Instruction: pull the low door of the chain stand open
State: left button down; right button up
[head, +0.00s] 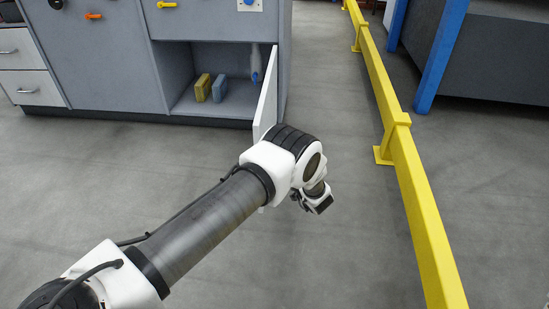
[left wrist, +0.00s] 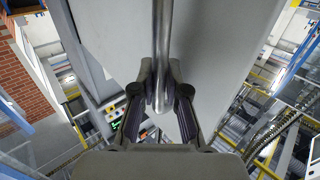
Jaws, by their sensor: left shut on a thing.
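The chain stand (head: 215,25) is a grey cabinet at the back left of the head view. Its low door (head: 267,98) stands swung out at the right side of the opening, seen nearly edge-on. In the left wrist view, my left gripper (left wrist: 160,95) is shut on a metal bar handle (left wrist: 162,45) on the pale door panel (left wrist: 215,50). In the head view my left wrist hides the door's lower outer part, and the handle and fingertips cannot be made out. My right gripper is in neither view.
Inside the open compartment are a yellow block (head: 203,88), a blue block (head: 219,89) and a hanging bottle-like thing (head: 255,62). A yellow rail (head: 415,185) runs along the right. Grey floor (head: 340,120) lies clear between the door and rail.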

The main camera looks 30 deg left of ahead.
pick_arm(q)
jog(key=c, duration=1.2)
grip_release()
jog(key=v, duration=1.2)
jog(key=shift+w, duration=0.1)
